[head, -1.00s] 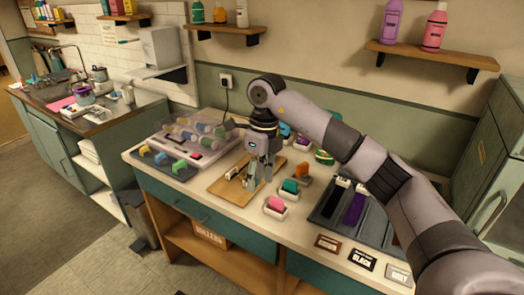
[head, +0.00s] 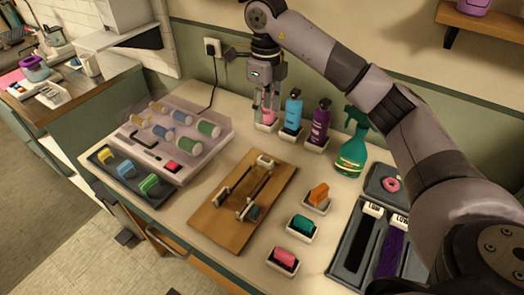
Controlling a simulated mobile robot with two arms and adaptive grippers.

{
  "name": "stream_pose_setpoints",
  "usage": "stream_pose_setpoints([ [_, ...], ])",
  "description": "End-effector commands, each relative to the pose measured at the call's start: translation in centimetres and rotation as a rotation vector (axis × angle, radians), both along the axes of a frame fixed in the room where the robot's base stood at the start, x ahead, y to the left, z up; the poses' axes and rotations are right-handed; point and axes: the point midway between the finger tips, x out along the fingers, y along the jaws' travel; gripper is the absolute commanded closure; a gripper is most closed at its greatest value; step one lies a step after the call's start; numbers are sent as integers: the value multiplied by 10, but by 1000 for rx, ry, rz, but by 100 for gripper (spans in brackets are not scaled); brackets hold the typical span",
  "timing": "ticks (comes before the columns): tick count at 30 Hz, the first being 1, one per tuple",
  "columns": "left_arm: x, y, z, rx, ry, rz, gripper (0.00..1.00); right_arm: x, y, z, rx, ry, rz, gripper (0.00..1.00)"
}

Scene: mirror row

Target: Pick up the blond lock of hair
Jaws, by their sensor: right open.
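I cannot make out a blond lock of hair. A black lock (head: 364,243) and a purple lock (head: 393,252) lie in separate compartments of the dark tray (head: 342,258) at the lower right. My right gripper (head: 268,103) is open and points down at the back of the counter, in front of or over a pink bottle (head: 267,117). I cannot tell whether it touches the bottle. My left gripper is not in view. My right arm hides part of the counter at the right.
A wooden board (head: 213,222) with a clamp-like fixture lies mid-counter. Beside it stand orange (head: 318,194), teal (head: 302,224) and pink (head: 285,257) blocks in holders. A blue bottle (head: 292,115), a purple bottle (head: 320,125) and a green spray bottle (head: 352,150) line the back.

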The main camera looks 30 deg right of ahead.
Motion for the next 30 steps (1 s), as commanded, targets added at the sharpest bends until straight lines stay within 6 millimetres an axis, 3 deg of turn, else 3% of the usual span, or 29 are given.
stream_pose_setpoints([
  [3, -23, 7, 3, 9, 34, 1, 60, -1, 0, -12, 1, 5, 0, 57],
  [8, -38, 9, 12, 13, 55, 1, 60, -1, 0, -43, 0, 7, -1, 57],
  [18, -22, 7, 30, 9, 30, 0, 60, -1, 1, -109, 0, 4, 0, 57],
  [23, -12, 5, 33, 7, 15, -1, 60, 0, 1, -121, 0, 1, -1, 57],
  [30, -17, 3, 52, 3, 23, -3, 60, 1, 8, -147, 1, 6, 0, 57],
])
